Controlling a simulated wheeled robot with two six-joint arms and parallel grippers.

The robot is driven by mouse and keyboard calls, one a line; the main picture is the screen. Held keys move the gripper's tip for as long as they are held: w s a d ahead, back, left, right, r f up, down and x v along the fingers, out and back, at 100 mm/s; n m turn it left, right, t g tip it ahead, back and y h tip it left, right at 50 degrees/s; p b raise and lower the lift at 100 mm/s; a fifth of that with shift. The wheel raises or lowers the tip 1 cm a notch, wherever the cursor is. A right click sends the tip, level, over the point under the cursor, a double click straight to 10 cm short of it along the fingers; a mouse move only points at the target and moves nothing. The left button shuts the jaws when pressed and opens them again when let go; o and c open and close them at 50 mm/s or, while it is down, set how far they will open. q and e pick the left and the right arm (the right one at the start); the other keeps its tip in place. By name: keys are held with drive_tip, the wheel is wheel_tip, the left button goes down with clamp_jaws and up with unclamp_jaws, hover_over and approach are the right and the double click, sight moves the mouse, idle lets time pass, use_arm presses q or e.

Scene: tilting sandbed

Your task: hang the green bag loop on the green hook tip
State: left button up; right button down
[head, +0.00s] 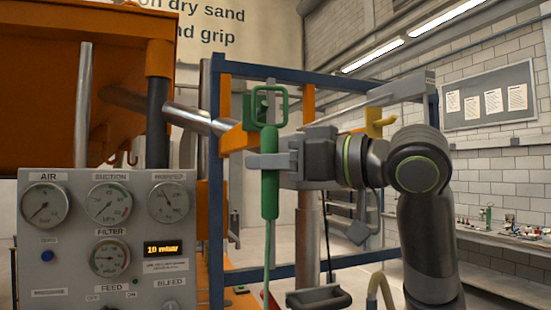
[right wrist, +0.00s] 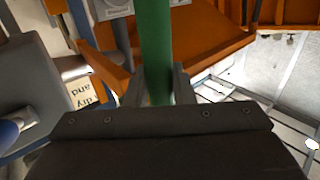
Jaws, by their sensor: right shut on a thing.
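My right gripper (head: 272,161) is shut on the green bag's slim upright body (head: 270,190), in the middle of the head view. The bag's squarish green loop (head: 285,106) stands above the fingers. A small green piece (head: 259,104), probably the green hook, shows at the loop's left side. I cannot tell whether the loop is around its tip or only in front of it. In the right wrist view the green body (right wrist: 156,50) stands upright between the two fingers (right wrist: 160,88); the loop and hook tip cannot be made out there. My left gripper is not in view.
A yellow hook (head: 379,123) is on the frame to the right. A blue frame (head: 330,82) with orange parts surrounds the work area. A gauge panel (head: 105,240) fills the lower left. A dark handle (head: 318,298) is below the gripper.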

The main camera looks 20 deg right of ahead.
drive_tip(key=shift+w+a+f+p, duration=0.1)
drive_tip(key=shift+w+f+p, duration=0.1)
drive_tip(key=shift+w, duration=0.7)
drive_tip(key=shift+w+d+f+p, duration=0.1)
drive_tip(key=shift+w+f, duration=0.15)
drive_tip(key=shift+w, duration=0.7)
drive_tip(key=shift+w+a+f+p, duration=0.1)
drive_tip(key=shift+w+f+p, duration=0.1)
drive_tip(key=shift+w, duration=0.7)
drive_tip(key=c, duration=1.1)
unclamp_jaws()
drive_tip(key=shift+c, duration=0.2)
